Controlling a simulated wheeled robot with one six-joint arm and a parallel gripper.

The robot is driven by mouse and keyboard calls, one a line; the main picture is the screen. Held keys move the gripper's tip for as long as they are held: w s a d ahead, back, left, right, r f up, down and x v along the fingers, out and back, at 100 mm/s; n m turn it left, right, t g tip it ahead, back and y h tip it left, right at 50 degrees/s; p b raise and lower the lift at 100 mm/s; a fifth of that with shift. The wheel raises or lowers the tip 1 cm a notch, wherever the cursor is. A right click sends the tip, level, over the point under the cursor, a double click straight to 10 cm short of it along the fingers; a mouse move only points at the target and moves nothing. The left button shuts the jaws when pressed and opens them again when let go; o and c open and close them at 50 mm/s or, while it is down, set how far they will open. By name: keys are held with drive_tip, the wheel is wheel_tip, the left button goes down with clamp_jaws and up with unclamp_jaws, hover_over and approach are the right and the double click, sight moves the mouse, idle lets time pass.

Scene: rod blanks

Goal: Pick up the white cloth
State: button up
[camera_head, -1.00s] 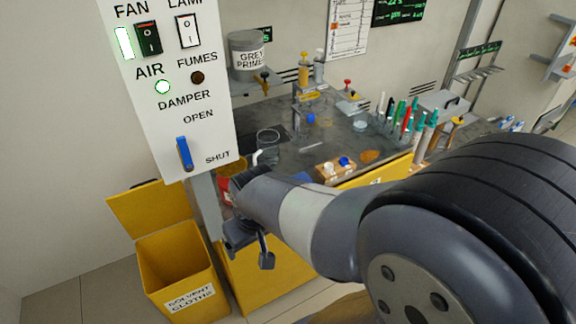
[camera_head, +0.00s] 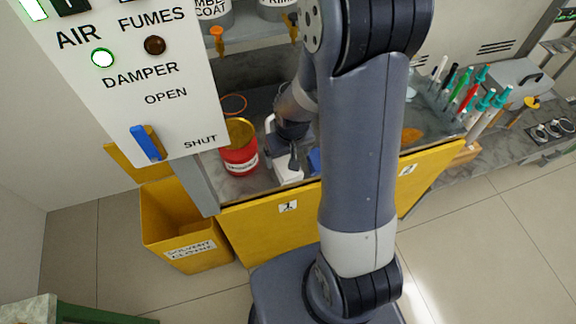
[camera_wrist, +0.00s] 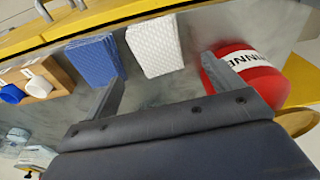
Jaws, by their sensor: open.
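The white cloth (camera_wrist: 155,45) is a folded, quilted stack lying on the grey bench top near its yellow front edge. In the head view the white cloth (camera_head: 288,176) shows partly below my gripper (camera_head: 281,158). In the wrist view my gripper (camera_wrist: 163,70) is open and empty, its two fingers apart on either side of the cloth's near end. The cloth does not appear gripped. I cannot tell how far above the bench the fingertips are.
A folded blue cloth (camera_wrist: 93,60) lies left of the white one. A red can (camera_wrist: 250,75) stands close on the right, by the right finger. A wooden holder with cups (camera_wrist: 40,80) is further left. A yellow solvent cloths bin (camera_head: 185,225) stands on the floor.

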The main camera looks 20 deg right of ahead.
drive_tip(key=shift+w+f+p, duration=0.25)
drive_tip(key=shift+f, duration=1.25)
drive_tip(key=shift+w+f+p, duration=0.2)
drive_tip(key=shift+f+p, duration=0.05)
drive_tip(key=shift+f, duration=1.2)
drive_tip(key=shift+c, duration=0.4)
drive_tip(key=c, duration=1)
drive_tip(key=shift+r, duration=0.1)
drive_tip(key=shift+r+b, duration=0.35)
drive_tip(key=shift+r, duration=4.6)
